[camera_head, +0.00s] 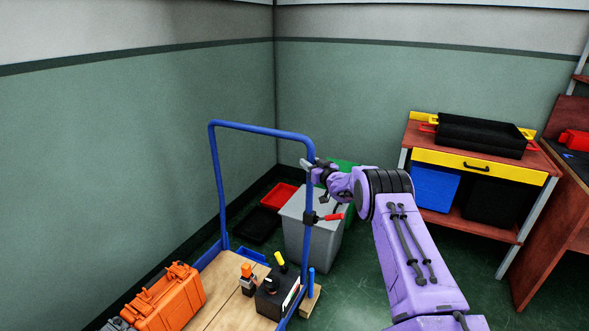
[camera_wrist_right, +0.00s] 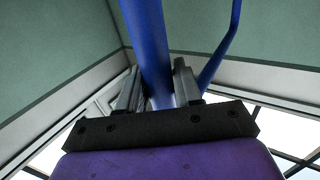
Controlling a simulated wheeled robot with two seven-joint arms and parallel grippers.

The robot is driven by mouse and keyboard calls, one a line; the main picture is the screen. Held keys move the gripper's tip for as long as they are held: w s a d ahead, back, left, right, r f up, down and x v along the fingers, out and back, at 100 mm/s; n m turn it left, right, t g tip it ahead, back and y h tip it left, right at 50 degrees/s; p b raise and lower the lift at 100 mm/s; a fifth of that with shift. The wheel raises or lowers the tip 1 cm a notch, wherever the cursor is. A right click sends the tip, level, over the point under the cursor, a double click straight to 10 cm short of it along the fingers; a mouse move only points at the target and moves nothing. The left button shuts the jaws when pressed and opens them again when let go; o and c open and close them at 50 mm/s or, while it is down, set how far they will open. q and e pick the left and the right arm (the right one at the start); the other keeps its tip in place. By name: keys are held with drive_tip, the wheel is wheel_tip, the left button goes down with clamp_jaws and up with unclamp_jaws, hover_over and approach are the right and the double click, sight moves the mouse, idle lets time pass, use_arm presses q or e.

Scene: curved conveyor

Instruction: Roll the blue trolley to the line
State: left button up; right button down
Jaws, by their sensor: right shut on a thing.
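The blue trolley has a tall tubular handle (camera_head: 262,129) and a wooden deck (camera_head: 222,296), seen at the lower left of the head view. My right gripper (camera_head: 312,168) is shut on the right upright of the handle, near its top corner. In the right wrist view the blue upright (camera_wrist_right: 154,45) runs between the two fingers of the gripper (camera_wrist_right: 158,88). An orange case (camera_head: 165,297), a black box (camera_head: 277,292) and a small orange-topped item (camera_head: 247,279) are on the deck. My left gripper is not in view. No line shows on the floor.
A grey bin (camera_head: 301,240) stands behind the handle's right upright, with red (camera_head: 279,197) and black (camera_head: 257,226) trays in the corner. A workbench (camera_head: 476,165) with a yellow drawer stands at the right. Walls close off the left and back. Green floor (camera_head: 375,265) shows right of the trolley.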

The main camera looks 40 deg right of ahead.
drive_tip(key=shift+d, duration=0.25)
drive_tip(key=c, duration=0.9)
unclamp_jaws()
drive_tip(key=shift+s+a, duration=0.1)
drive_tip(key=shift+s, duration=0.15)
drive_tip(key=p+v, duration=0.1)
drive_tip(key=v, duration=0.9)
drive_tip(key=shift+s, duration=0.1)
